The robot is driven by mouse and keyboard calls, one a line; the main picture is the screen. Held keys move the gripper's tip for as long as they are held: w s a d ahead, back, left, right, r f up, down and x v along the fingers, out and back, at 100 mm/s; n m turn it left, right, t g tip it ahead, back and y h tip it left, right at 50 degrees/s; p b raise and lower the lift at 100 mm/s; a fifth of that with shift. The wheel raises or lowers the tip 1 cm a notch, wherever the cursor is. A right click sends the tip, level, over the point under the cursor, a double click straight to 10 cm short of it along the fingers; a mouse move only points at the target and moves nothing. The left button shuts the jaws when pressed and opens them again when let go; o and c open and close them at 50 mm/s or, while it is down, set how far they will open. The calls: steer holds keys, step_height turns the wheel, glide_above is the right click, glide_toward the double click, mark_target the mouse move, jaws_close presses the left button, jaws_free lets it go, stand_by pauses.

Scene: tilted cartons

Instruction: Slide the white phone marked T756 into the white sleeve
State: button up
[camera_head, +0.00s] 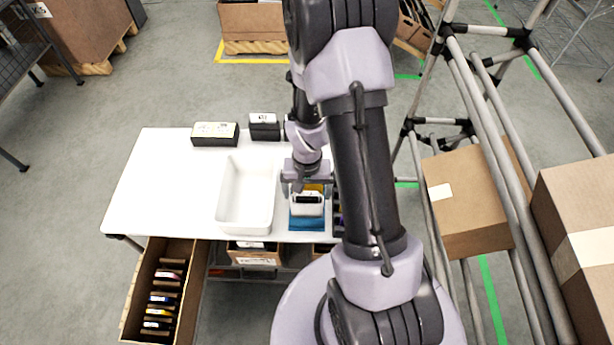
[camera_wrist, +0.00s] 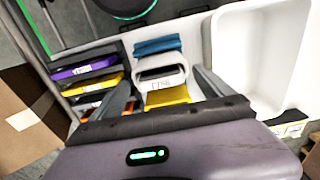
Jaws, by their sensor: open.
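The white sleeve (camera_head: 307,208) stands at the front of the white table, with a dark slot at its top. It also shows in the wrist view (camera_wrist: 158,66), with lettering below the slot that I cannot read surely. A blue sleeve (camera_head: 307,223) is on its front side and a yellow one (camera_wrist: 167,97) on its back side. My gripper (camera_head: 306,184) is open above this row. In the wrist view its fingers (camera_wrist: 163,82) are spread on either side of the white and yellow pieces, with nothing clearly held. I cannot make out a white phone marked T756 for certain.
A rack with purple (camera_wrist: 85,67) and yellow (camera_wrist: 92,84) phones stands beside the sleeves, partly hidden by my arm in the head view. An empty white bin (camera_head: 224,208) is left of them. Dark boxes (camera_head: 215,140) line the back edge. The table's left side is clear.

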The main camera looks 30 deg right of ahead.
step_height(320, 180, up, 16)
steer(key=p, duration=0.4)
steer(key=shift+r+p, duration=0.2)
steer(key=shift+p, duration=0.2)
step_height(320, 180, up, 7)
steer(key=p, duration=0.5)
